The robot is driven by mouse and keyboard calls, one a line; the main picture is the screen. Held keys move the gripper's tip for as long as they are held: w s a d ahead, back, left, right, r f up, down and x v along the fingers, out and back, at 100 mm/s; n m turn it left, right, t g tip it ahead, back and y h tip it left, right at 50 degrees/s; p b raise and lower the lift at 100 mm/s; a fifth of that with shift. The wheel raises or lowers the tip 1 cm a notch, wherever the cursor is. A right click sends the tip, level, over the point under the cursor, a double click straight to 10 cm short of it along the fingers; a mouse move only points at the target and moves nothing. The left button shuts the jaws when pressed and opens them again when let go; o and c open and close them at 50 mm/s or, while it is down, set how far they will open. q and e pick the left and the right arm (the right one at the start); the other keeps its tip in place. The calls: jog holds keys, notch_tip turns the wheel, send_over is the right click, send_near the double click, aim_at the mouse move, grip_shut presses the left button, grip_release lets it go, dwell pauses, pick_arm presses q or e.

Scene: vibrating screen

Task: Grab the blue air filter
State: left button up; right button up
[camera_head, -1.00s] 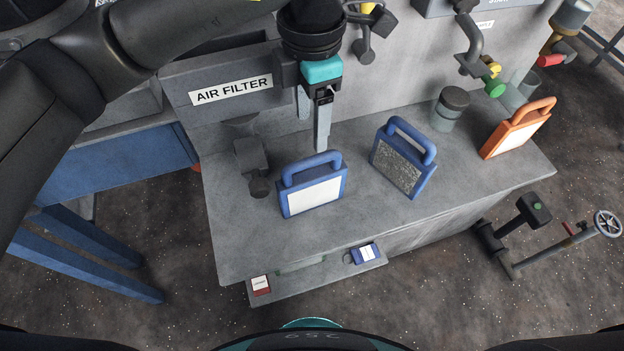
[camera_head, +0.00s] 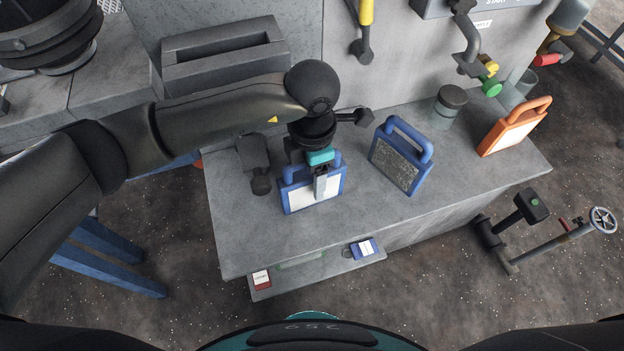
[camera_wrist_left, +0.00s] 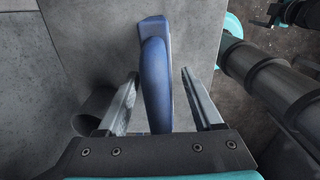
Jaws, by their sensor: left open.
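A blue-framed air filter with a white panel (camera_head: 298,198) stands on the grey bench, partly hidden behind my left gripper (camera_head: 320,186). In the left wrist view its blue handle (camera_wrist_left: 155,75) rises between the two open fingers of my left gripper (camera_wrist_left: 163,100), with a gap on each side. A second blue-framed filter with a dark, speckled panel (camera_head: 397,165) stands to the right, apart from my gripper. My right gripper is not clearly in view.
An orange-framed filter (camera_head: 513,130) stands at the bench's right end. A lidded jar (camera_head: 449,103) stands behind the second blue filter. A dark fitting (camera_head: 257,165) is just left of the first filter. The bench front (camera_head: 300,238) is clear.

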pick_arm(q)
jog(key=shift+f, duration=0.3)
grip_shut()
dwell(0.4)
jog(key=shift+r, duration=0.1)
